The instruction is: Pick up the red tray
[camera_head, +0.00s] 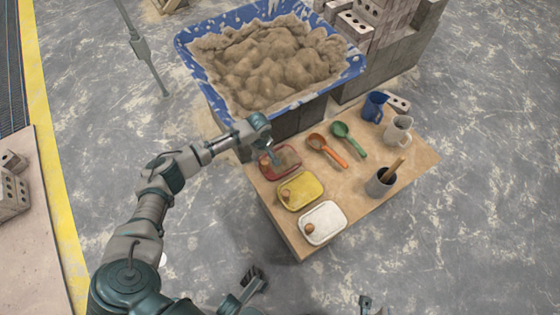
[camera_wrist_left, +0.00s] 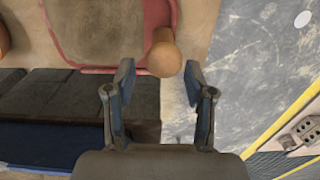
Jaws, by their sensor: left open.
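The red tray (camera_head: 283,177) lies at the left edge of the wooden board. It is partly hidden by my left gripper (camera_head: 272,156) in the head view. In the left wrist view the red tray (camera_wrist_left: 65,48) is at the top, cut off by the frame. A brown wooden handle with a rounded end (camera_wrist_left: 163,58) reaches over the tray's rim. My left gripper (camera_wrist_left: 158,78) is open, with this rounded end showing just ahead of the gap between its fingertips. I cannot tell whether the fingers touch anything.
A yellow tray (camera_head: 313,195) and a white tray (camera_head: 332,232) stand alongside. Orange (camera_head: 318,142) and green (camera_head: 341,130) scoops, a blue jug (camera_head: 374,106), a pale jug (camera_head: 396,132) and a grey pot (camera_head: 377,186) share the board. A sand-filled blue tub (camera_head: 225,112) and blocks (camera_head: 400,50) stand behind.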

